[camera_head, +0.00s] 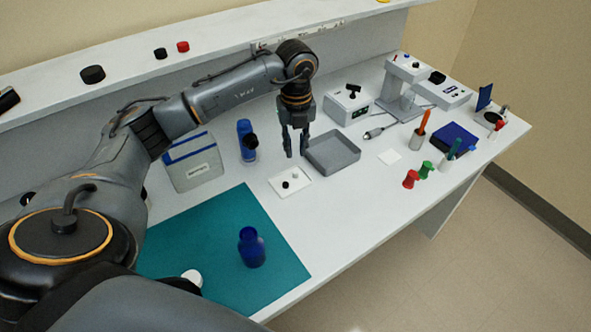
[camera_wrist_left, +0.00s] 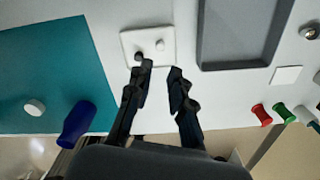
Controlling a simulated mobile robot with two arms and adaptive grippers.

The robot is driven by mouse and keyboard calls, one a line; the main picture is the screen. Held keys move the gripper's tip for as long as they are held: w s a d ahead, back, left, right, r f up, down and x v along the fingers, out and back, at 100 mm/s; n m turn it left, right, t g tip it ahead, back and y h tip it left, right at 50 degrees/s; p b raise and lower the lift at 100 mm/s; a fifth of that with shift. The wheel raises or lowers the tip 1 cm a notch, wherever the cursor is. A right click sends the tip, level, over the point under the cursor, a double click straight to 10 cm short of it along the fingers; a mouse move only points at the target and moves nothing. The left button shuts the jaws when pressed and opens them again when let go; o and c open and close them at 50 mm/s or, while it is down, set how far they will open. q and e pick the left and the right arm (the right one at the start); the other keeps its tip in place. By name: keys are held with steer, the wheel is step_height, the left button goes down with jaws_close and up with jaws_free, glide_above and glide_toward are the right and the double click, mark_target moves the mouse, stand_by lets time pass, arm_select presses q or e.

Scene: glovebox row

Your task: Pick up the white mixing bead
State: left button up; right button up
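The white mixing bead (camera_head: 295,176) lies on a small white square plate (camera_head: 277,184), close to a black bead (camera_head: 285,184). In the left wrist view the white bead (camera_wrist_left: 160,45) looks pale grey on the plate (camera_wrist_left: 129,38), right of the black bead (camera_wrist_left: 138,56). My left gripper (camera_head: 297,153) points down above the table, behind the plate and beside the grey tray. Its two fingers (camera_wrist_left: 160,70) are apart with nothing between them, and the bead shows beyond the fingertips. My right gripper is not in view.
A grey tray (camera_head: 333,164) stands right of the plate. A teal mat (camera_head: 205,240) with a blue bottle (camera_head: 251,248) and a white cap (camera_head: 192,277) is at the front left. Red (camera_head: 411,179) and green spools stand right.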

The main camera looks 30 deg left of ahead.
mark_target(295, 173)
arm_select(q)
step_height(295, 173, down, 3)
steer(key=shift+r, duration=0.15)
steer(key=shift+w+a+f, duration=0.1)
steer(key=shift+f, duration=0.3)
step_height(295, 173, down, 2)
steer(key=shift+f+p, duration=0.25)
steer(key=shift+p, duration=0.75)
step_height(295, 173, down, 2)
steer(key=shift+f, duration=0.1)
steer(key=shift+a+f, duration=0.1)
steer(key=shift+f, duration=0.2)
steer(key=c, duration=0.3)
steer(key=shift+c, duration=0.3)
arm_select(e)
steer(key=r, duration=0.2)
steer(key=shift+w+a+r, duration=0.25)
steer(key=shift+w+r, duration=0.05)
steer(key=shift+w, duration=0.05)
